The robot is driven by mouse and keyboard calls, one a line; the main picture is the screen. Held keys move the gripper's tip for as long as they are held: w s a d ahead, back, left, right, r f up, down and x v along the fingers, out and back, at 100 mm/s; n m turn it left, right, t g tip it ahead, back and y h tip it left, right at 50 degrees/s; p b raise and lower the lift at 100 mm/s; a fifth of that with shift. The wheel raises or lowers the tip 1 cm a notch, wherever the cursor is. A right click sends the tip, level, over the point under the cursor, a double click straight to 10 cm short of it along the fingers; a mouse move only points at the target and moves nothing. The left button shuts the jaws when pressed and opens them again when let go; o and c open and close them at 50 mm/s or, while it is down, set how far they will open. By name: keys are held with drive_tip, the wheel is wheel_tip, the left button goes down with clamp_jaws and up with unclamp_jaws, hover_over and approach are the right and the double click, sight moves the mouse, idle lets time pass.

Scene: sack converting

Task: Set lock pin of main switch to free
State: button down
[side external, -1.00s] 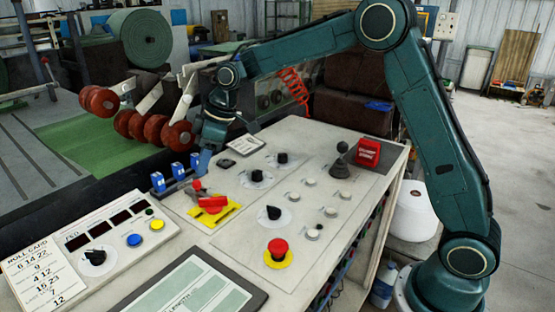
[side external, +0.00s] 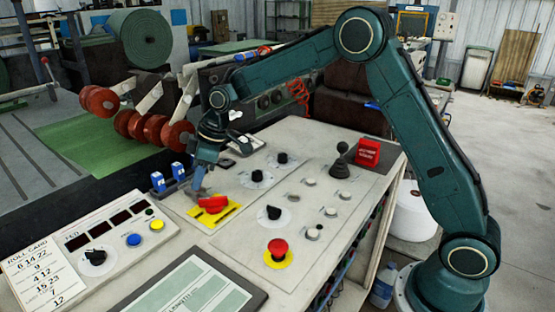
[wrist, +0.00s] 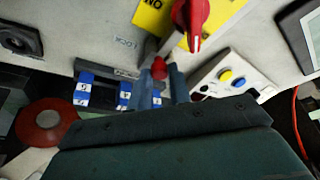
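The main switch is a red rotary handle (side external: 213,204) on a yellow plate (side external: 232,211); it also shows at the top of the wrist view (wrist: 191,18). The lock pin has a red knob (wrist: 158,68) beside the switch, near a printed "LOCK" label (wrist: 125,43). My gripper (side external: 199,190) points down at the pin, just left of and behind the switch. In the wrist view my gripper's fingers (wrist: 160,74) stand on both sides of the knob, very close to it. Whether they press on it is unclear. In the side view the fingers hide the knob.
Blue blocks (side external: 158,181) stand in a dark rack beside the gripper. A display box (side external: 110,232) with buttons lies left. A red emergency button (side external: 277,248), black knobs (side external: 273,213) and a joystick (side external: 341,166) occupy the panel. A screen (side external: 190,290) lies in front.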

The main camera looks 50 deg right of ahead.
drive_tip(key=shift+w+r, duration=0.1)
drive_tip(key=shift+w, duration=1.5)
drive_tip(key=c, duration=1.3)
unclamp_jaws()
drive_tip(key=v, duration=1.3)
drive_tip(key=shift+r, duration=0.35)
drive_tip(key=shift+s+d, duration=0.15)
